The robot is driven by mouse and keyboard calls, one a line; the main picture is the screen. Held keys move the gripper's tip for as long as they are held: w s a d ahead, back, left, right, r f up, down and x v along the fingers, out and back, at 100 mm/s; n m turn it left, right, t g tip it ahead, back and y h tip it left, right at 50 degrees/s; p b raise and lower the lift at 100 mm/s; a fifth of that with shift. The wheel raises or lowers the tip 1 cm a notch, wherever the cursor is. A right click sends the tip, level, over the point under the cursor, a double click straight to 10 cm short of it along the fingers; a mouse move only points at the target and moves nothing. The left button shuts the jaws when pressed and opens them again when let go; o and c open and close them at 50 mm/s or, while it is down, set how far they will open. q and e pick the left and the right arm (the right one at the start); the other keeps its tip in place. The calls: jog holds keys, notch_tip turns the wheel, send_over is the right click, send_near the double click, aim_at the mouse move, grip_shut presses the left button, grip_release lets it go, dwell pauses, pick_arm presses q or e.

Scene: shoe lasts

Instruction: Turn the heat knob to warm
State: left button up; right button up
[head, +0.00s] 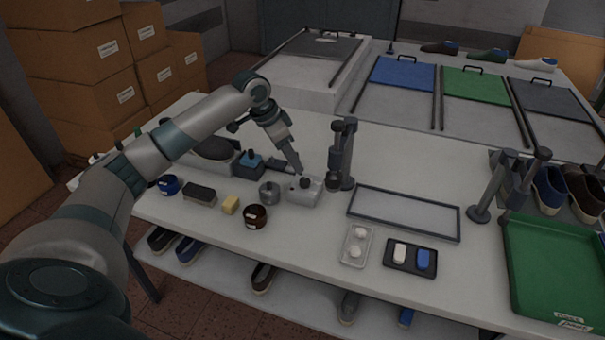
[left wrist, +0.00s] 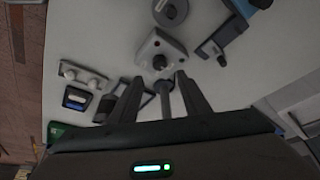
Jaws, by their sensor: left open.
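A small pale grey box (head: 299,192) with a dark round knob (head: 305,183) on top stands near the middle of the table. In the left wrist view the box (left wrist: 150,46) and knob (left wrist: 159,62) lie just beyond the fingertips. My left gripper (head: 297,172) points down just above the box, close to the knob. In the left wrist view its two fingers (left wrist: 160,84) are apart, with the knob ahead of the gap. I cannot tell whether they touch it. The knob's markings are too small to read. My right gripper is not in view.
A dark upright stand (head: 342,155) is close on the right of the box. A blue-topped device (head: 250,162) is behind left. An empty framed panel (head: 404,213) lies right.

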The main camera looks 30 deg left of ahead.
aim_at(304, 180)
pick_arm(q)
jog(key=p+x, duration=0.2)
jog(key=x, duration=0.6)
jog(key=shift+w+d+f, duration=0.1)
jog(key=shift+d+f, duration=0.05)
jog(key=shift+f, duration=0.25)
jog(key=c, duration=1)
